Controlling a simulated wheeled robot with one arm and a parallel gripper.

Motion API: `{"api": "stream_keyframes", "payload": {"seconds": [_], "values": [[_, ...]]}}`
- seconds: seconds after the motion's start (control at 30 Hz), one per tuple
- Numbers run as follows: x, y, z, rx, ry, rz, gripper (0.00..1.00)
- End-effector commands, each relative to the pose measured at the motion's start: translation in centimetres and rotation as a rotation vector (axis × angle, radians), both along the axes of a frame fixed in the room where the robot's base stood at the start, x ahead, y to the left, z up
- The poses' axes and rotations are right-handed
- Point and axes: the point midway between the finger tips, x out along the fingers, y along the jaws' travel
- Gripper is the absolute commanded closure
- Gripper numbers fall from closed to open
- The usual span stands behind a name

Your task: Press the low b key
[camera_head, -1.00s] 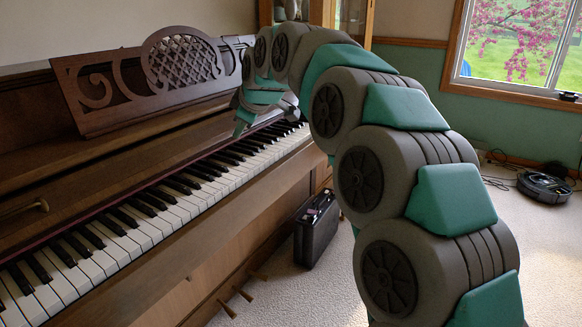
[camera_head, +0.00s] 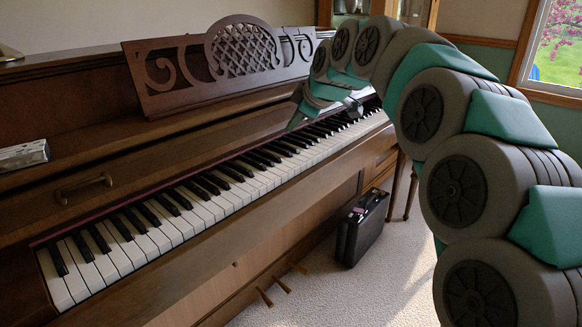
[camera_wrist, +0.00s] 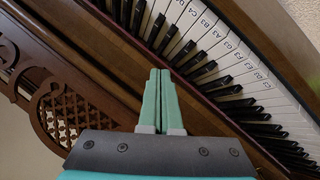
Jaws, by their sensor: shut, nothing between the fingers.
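The piano keyboard (camera_head: 205,205) runs from the near left to the far right in the head view, its left end in sight. I see no contact with a key.
The carved music desk (camera_head: 225,65) rises behind the keyboard. A brass handle (camera_head: 84,188) and a silver object (camera_head: 23,156) are at the left. A black case (camera_head: 362,228) stands on the carpet beside the piano. The space in front of the keys looks clear.

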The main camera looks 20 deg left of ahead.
Motion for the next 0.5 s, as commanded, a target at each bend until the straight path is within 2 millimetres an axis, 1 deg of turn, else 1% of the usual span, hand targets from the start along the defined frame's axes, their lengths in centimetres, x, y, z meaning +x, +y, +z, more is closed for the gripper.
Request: {"api": "stream_keyframes", "payload": {"seconds": [0.03, 0.3, 0.5], "values": [[-0.1, 0.0, -0.8, 0.0, 0.002, 0.001, 1.0], [-0.1, 0.0, -4.4, -0.001, 0.004, 0.001, 1.0], [0.0, 0.0, -6.7, 0.0, 0.002, 0.0, 1.0]]}}
